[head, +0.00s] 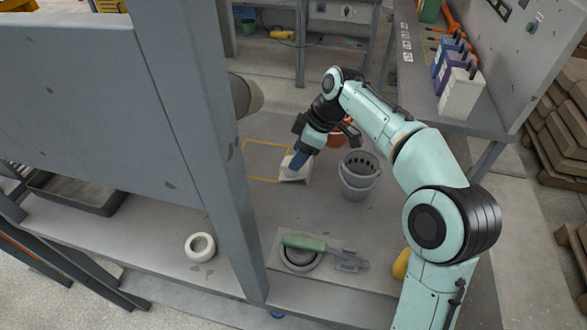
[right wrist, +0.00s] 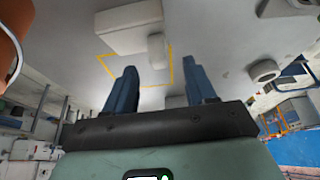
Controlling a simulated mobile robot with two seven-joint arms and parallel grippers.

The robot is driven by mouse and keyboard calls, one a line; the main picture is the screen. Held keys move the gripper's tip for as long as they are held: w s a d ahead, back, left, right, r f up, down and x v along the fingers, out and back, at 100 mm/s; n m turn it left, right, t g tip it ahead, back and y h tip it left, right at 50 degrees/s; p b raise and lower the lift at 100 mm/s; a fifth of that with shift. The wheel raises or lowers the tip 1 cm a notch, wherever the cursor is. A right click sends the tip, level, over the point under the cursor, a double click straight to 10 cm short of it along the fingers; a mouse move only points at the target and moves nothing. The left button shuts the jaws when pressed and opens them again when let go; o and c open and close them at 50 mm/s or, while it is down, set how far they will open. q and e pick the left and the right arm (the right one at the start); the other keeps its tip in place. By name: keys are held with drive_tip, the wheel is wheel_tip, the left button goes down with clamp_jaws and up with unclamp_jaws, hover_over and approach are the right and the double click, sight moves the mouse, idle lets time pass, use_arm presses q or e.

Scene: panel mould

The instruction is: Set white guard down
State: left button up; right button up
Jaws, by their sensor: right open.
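The white guard (head: 304,174) rests on the grey bench top at the lower right part of a yellow outline (head: 262,180) in the head view. In the right wrist view the guard (right wrist: 130,28) is a pale block with a smaller rounded part beside it, overlapping the yellow outline (right wrist: 170,72). My right gripper (head: 298,161) is at the guard, its blue fingers pointing down and partly covering it. In the right wrist view the gripper (right wrist: 160,72) has its fingers spread with nothing between them. Whether a finger touches the guard I cannot tell. My left gripper is out of view.
A grey bucket (head: 358,181) and an orange pot (head: 338,139) stand close right of my gripper. A green-handled tool (head: 304,243) and a white ring (head: 200,247) lie nearer the front. A steel post (head: 200,130) rises at left. Bottles (head: 459,94) stand on the right bench.

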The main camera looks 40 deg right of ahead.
drive_tip(key=x, duration=0.4)
drive_tip(key=shift+w+f+b, duration=0.2)
drive_tip(key=shift+f+b, duration=0.15)
drive_tip(key=shift+b, duration=0.05)
clamp_jaws()
drive_tip(key=shift+r, duration=0.15)
